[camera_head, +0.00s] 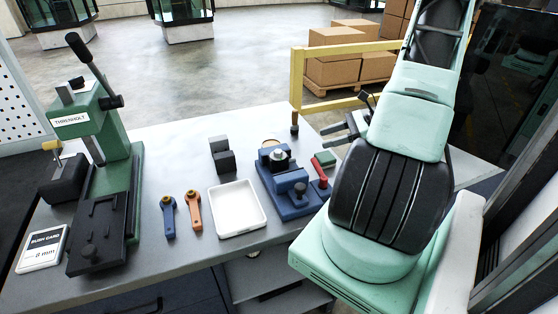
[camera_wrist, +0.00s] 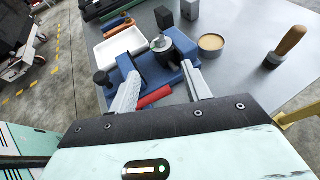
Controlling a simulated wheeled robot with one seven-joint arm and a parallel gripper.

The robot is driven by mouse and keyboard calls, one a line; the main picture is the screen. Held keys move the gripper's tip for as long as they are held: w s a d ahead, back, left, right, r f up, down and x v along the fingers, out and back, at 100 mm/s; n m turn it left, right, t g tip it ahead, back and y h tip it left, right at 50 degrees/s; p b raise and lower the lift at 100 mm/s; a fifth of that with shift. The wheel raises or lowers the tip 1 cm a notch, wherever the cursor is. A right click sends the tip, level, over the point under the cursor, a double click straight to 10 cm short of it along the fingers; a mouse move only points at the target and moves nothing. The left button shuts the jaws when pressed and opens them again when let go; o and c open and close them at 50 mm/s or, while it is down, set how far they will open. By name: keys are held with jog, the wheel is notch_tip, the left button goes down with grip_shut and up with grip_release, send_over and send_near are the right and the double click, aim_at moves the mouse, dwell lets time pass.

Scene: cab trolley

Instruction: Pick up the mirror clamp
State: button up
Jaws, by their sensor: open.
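No part is labelled as the mirror clamp, and I cannot tell for sure which one it is. A blue fixture (camera_head: 290,203) with a silver knob (camera_head: 278,155) and a dark knob stands on the grey bench; the fixture also shows in the wrist view (camera_wrist: 150,72). A red bar (camera_wrist: 155,97) lies at its near side. A blue lever (camera_head: 169,217) and an orange lever (camera_head: 193,211) lie left of the white tray (camera_head: 237,209). My gripper (camera_head: 332,135) is open and empty above the bench's right side; its fingers (camera_wrist: 161,72) spread in front of the fixture.
A dark block (camera_head: 222,155) sits behind the tray. A round tin (camera_wrist: 211,43) and a wooden-handled tool (camera_wrist: 288,43) are right of the fixture in the wrist view. Boxes and yellow rail lie beyond.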

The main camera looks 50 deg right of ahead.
jog(key=p, duration=0.3)
send_near(281, 150)
jog(key=x, duration=0.4)
jog(key=shift+s+f, duration=0.1)
jog(key=shift+s, duration=0.05)
jog(key=shift+w+a, duration=0.3)
jog(key=p+x, duration=0.2)
jog(key=x, duration=0.1)
jog(key=shift+w+a, duration=0.1)
jog(key=shift+w, duration=0.15)
jog(key=shift+w+a+f, duration=0.2)
jog(key=shift+w+f, duration=0.05)
jog(key=shift+w, duration=0.1)
grip_shut()
